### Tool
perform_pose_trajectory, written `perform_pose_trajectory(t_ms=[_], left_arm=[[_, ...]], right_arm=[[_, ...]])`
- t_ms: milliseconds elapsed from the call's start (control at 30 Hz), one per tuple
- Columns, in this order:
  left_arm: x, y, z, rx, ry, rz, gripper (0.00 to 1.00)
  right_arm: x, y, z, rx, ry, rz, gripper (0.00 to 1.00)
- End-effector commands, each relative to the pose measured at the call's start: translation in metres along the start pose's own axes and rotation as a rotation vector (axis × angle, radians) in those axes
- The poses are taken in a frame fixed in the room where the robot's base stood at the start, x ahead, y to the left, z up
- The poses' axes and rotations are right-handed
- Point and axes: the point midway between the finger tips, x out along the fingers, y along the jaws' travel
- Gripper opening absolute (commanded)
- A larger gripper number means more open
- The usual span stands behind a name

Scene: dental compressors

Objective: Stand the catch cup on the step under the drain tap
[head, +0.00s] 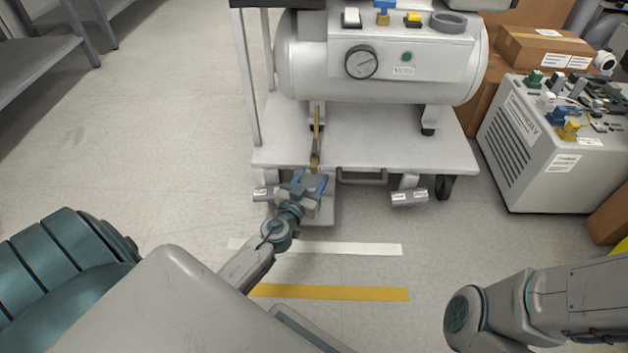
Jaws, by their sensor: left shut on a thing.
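The brass drain tap (316,150) hangs below the compressor tank and points down over the front edge of the cart's deck. A small grey step (322,218) shows low at the front of the cart, partly hidden by my gripper. My left gripper (311,181), with blue fingertips, is just below the tap in the picture. It is shut on a small grey thing, taken to be the catch cup (311,187), mostly hidden by the fingers. I cannot tell whether the cup touches the step. My right gripper is out of view; only its arm shows at lower right.
The compressor tank (300,60) sits on a white wheeled cart (380,154). A grey machine (545,150) and cartons (545,45) stand at right. White and yellow floor stripes (330,292) lie in front; floor at left is clear.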

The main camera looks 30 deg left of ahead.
Motion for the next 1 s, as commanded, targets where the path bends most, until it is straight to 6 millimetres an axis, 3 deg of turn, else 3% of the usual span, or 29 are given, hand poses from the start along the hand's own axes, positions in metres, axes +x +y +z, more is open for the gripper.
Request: perform_pose_trajectory(t_ms=[167,467,933,967,1000], left_arm=[[0.018,0.000,0.001,-0.001,0.000,-0.001,0.18],[0.019,0.000,0.036,0.001,-0.001,0.000,0.18],[0.019,0.000,0.041,-0.001,-0.001,0.000,0.18],[0.019,0.000,0.039,0.000,-0.001,0.000,0.56],[0.019,0.000,0.039,0.000,-0.001,0.000,0.61]], right_arm=[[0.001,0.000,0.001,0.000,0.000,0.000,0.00],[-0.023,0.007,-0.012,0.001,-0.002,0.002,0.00],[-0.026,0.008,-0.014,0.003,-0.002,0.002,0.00],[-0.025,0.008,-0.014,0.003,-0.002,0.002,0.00],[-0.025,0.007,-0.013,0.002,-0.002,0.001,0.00]])
